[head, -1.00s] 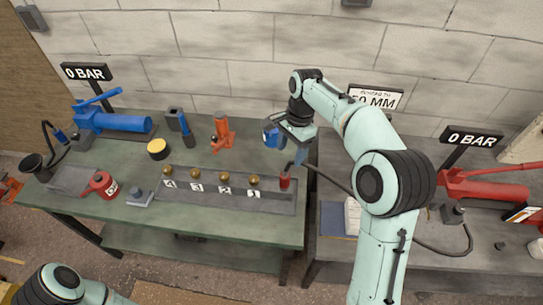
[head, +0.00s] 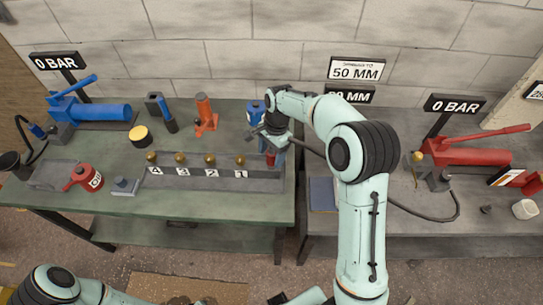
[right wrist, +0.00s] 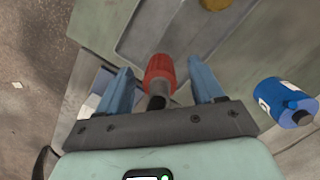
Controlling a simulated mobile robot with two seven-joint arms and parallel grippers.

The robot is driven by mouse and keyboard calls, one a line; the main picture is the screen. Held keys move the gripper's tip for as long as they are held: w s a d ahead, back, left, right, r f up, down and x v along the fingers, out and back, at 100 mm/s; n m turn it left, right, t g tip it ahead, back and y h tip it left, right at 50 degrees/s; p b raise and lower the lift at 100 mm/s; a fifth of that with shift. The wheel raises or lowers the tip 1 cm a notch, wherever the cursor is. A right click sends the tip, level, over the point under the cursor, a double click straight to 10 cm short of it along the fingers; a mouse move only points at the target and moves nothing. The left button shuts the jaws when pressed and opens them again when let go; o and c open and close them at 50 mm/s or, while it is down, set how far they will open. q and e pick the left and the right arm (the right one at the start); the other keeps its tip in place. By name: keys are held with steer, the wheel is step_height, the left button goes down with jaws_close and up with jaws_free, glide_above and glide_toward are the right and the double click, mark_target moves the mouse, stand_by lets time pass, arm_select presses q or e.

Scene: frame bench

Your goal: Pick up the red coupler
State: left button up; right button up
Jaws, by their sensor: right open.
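The red coupler (head: 271,159) stands at the right end of the grey tray on the green bench, partly hidden by my right gripper in the head view. In the right wrist view the red coupler (right wrist: 160,70) shows with a dark stem, between the two blue fingers. My right gripper (head: 273,143) is open around it, with a gap visible on each side; it also shows in the right wrist view (right wrist: 163,82). My left arm shows only at the bottom left, and its gripper is not visible.
Several brass knobs (head: 210,160) stand in a row left of the coupler in the tray (head: 215,183). A blue canister (head: 256,110) stands just behind my right gripper. A second bench with a red pump (head: 465,152) stands at the right, beyond a gap.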

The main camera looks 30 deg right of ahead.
steer(key=shift+a+f, duration=0.1)
steer(key=shift+f, duration=0.5)
jaws_close()
steer(key=shift+r, duration=0.1)
